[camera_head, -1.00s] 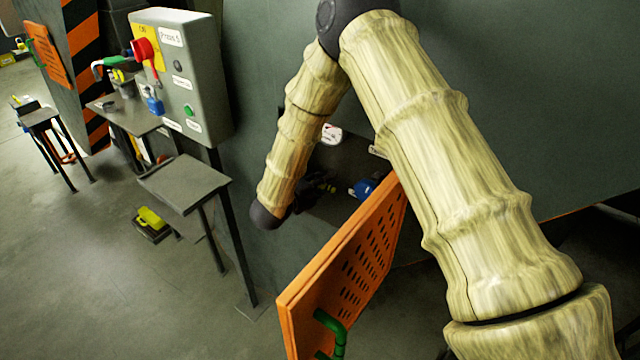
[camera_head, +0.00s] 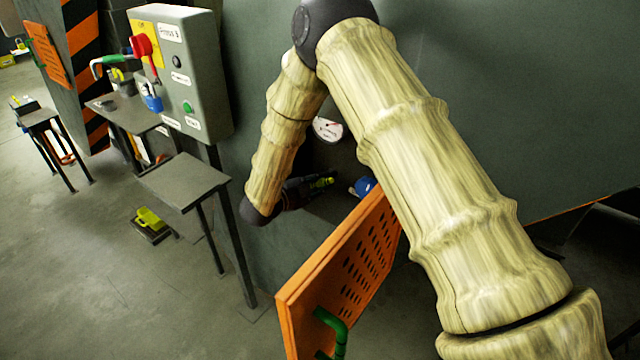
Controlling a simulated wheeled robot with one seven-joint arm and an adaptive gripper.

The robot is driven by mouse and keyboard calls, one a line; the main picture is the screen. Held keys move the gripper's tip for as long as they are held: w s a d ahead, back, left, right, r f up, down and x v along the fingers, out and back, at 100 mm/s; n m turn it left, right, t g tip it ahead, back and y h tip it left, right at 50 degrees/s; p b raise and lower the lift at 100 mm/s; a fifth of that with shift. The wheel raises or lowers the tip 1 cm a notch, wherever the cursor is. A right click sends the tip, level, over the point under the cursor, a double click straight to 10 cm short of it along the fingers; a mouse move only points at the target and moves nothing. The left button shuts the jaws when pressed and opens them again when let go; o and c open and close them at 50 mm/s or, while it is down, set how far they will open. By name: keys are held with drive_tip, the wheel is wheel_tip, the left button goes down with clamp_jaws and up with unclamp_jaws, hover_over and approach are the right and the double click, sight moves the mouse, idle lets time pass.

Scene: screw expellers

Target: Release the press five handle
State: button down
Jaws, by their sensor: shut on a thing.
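My gripper (camera_head: 322,183) is small and partly in shadow, in front of the dark opening in the green press wall. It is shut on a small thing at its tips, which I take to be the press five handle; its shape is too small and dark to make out. A yellow-green part shows at the tips. A blue part (camera_head: 363,187) lies just right of them, apart from them in the picture. A round white gauge (camera_head: 327,129) sits above. The grey control box (camera_head: 203,85) labelled Press 5 stands at upper left.
An open orange perforated door (camera_head: 340,262) with a green handle (camera_head: 331,330) stands right of and below my gripper. A grey stand (camera_head: 184,181) is at left, with a yellow foot pedal (camera_head: 150,219) on the floor. The floor at lower left is clear.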

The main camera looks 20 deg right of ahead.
drive_tip(key=n, duration=0.1)
drive_tip(key=n+h, duration=0.1)
drive_tip(key=n, duration=0.1)
drive_tip(key=f+n+h+b, duration=0.1)
drive_tip(key=n, duration=0.1)
drive_tip(key=shift+s+f+g, duration=0.1)
drive_tip(key=shift+s+g, duration=0.2)
drive_tip(key=shift+s+d+n+h, duration=0.15)
drive_tip(key=shift+n+h, duration=0.35)
drive_tip(key=shift+n, duration=1.4)
drive_tip(key=c, duration=1.5)
unclamp_jaws()
drive_tip(key=shift+d+r, duration=0.15)
drive_tip(key=shift+r, duration=0.05)
drive_tip(key=shift+o, duration=0.6)
drive_tip(key=shift+d, duration=0.1)
drive_tip(key=shift+a+r, duration=0.1)
drive_tip(key=shift+a, duration=0.35)
drive_tip(key=v, duration=1.1)
drive_tip(key=shift+a, duration=0.2)
